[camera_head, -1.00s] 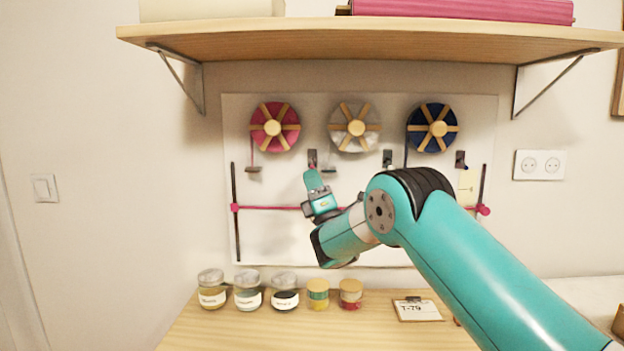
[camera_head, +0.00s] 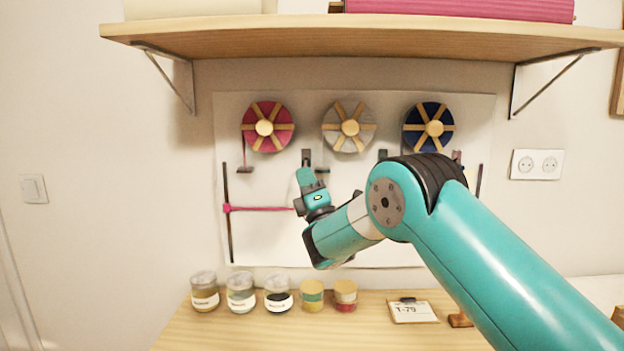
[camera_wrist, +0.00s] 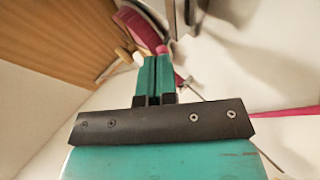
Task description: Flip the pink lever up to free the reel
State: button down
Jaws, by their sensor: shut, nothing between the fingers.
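My gripper (camera_head: 303,174) is shut and empty, its teal fingers pointing up in front of the white wall panel. The fingertips are just below a dark bracket (camera_head: 307,157), between the pink reel (camera_head: 285,132) and the white reel (camera_head: 367,130). The pink lever is hidden behind the fingers in the head view. In the wrist view, a small pink tip (camera_wrist: 162,49) shows right at the shut fingertips (camera_wrist: 155,60); I cannot tell whether they touch. Part of the pink reel (camera_wrist: 143,28) shows beyond it.
A navy reel (camera_head: 447,126) hangs at the right. A pink ribbon (camera_head: 260,209) runs across the panel from a dark rod (camera_head: 227,235). A wooden shelf (camera_head: 350,45) overhangs the reels. Several jars stand on the table (camera_head: 250,333) below, beside a label card (camera_head: 412,312).

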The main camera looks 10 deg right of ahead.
jog(key=r+m+g+h+p, duration=0.1)
jog(key=p, duration=0.3)
jog(key=r+m+g+h+p, duration=0.1)
jog(key=m+g+h+p, duration=0.1)
jog(key=p, duration=0.3)
jog(key=r+m+g+h+p, duration=0.1)
jog(key=m+h+p, duration=0.1)
jog(key=p, duration=0.2)
jog(key=shift+s+a+r+p, duration=0.1)
jog(key=shift+s+a+p, duration=0.05)
jog(key=shift+s+p, duration=0.25)
jog(key=shift+s, duration=0.1)
jog(key=s+a+r+b+v, duration=0.1)
jog(key=a+r+b+v, duration=0.1)
jog(key=b+v, duration=1)
jog(key=shift+s+a+b, duration=0.35)
jog(key=shift+a+b, duration=0.05)
jog(key=shift+b, duration=0.85)
jog(key=shift+f, duration=0.1)
